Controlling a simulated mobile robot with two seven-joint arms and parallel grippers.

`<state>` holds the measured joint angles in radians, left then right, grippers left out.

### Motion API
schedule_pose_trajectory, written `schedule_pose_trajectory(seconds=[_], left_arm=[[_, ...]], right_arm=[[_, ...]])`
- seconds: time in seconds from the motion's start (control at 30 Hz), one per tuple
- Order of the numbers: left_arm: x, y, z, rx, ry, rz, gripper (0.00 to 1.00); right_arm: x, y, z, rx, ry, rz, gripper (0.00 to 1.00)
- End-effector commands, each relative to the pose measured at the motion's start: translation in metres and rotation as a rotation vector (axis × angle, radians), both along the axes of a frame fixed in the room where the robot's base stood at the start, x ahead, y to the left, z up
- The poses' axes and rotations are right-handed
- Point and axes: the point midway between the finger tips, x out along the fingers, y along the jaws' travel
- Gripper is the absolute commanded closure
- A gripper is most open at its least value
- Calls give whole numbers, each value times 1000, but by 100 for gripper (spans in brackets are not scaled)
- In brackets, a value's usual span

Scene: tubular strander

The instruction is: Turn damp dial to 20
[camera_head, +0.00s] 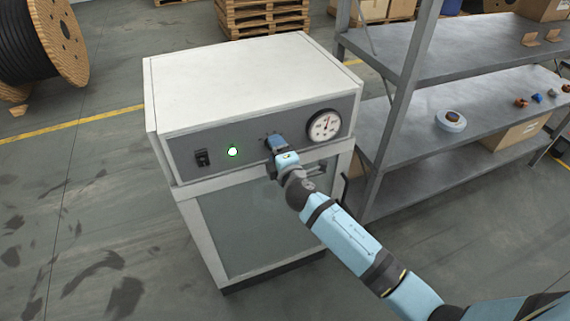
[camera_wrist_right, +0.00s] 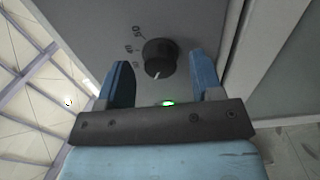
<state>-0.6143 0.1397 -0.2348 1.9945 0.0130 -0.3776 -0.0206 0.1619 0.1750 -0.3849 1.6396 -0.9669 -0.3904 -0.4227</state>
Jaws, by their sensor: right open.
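The damp dial (camera_wrist_right: 160,57) is a round black knob on the grey panel in the right wrist view. Its white pointer line is toward the lower side of the knob in that picture. Small printed numbers (camera_wrist_right: 131,47) run along its left side; some are too small to read surely. My right gripper (camera_wrist_right: 159,66) is open, with one blue finger on each side of the knob and visible gaps between fingers and knob. In the head view my right gripper (camera_head: 272,141) is at the cabinet's front panel (camera_head: 208,141) and hides the dial. My left gripper is not in view.
The panel also carries a round white gauge (camera_head: 324,125), a lit green lamp (camera_head: 232,152) and a black switch (camera_head: 201,158). A grey metal shelf (camera_head: 415,125) stands close on the right. Open floor (camera_head: 90,215) lies to the left.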

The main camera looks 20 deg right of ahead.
Motion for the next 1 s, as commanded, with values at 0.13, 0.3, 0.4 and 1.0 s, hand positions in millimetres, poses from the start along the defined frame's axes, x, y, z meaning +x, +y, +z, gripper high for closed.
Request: schedule_pose_trajectory(seconds=[0.13, 0.3, 0.4, 1.0], left_arm=[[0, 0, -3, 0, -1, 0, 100], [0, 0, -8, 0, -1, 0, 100], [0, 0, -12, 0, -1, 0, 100], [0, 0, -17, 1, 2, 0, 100]], right_arm=[[-29, -1, -3, 1, 3, 1, 40], [-70, -2, -3, 2, 2, 1, 40], [-91, -3, -3, 0, 2, 0, 40], [-129, -5, 0, -1, 1, 0, 40]])
